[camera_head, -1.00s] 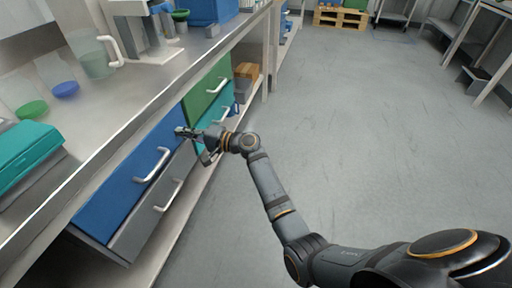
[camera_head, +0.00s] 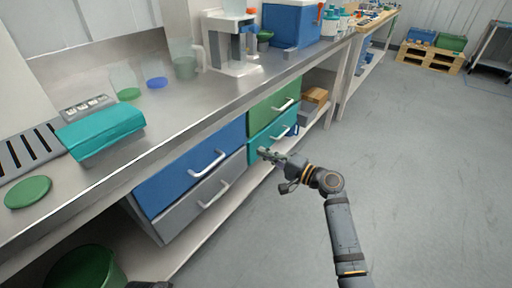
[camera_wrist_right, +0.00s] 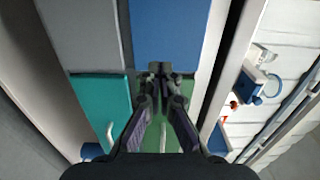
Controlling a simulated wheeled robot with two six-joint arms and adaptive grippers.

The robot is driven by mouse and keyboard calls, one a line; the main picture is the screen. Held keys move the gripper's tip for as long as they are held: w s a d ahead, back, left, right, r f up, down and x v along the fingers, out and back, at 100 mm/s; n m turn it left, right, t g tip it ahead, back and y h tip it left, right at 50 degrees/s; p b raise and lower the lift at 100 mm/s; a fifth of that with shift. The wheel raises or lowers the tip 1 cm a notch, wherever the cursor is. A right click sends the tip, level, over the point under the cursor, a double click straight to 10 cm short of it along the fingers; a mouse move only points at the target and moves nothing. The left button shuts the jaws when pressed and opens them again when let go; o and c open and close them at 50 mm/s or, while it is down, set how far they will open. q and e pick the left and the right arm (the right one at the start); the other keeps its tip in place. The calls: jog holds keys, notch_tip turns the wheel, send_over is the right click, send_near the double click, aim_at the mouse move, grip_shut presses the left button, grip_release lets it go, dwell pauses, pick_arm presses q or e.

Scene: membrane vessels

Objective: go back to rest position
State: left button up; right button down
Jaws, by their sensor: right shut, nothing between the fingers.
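My right gripper (camera_head: 268,154) is shut and empty, in front of the drawers under the bench. In the right wrist view its fingertips (camera_wrist_right: 160,70) meet in front of the drawer fronts. The blue drawer (camera_head: 180,172), grey drawer (camera_head: 185,210), green drawer (camera_head: 265,113) and teal drawer (camera_head: 262,138) all appear closed, with white handles. The gripper looks apart from the handles, though its exact distance to the fronts is hard to tell. My left gripper is not in view; a dark piece at the bottom edge cannot be made out.
The steel bench (camera_head: 195,110) carries a teal box (camera_head: 100,130), a green lid (camera_head: 28,191), a white apparatus (camera_head: 236,52) and a blue cooler (camera_head: 291,24). A green bin (camera_head: 85,270) stands below. The grey floor (camera_head: 430,170) on the right is clear.

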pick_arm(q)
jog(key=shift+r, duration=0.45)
pick_arm(e)
jog(key=v, duration=0.4)
jog(key=shift+s+d+r, duration=0.1)
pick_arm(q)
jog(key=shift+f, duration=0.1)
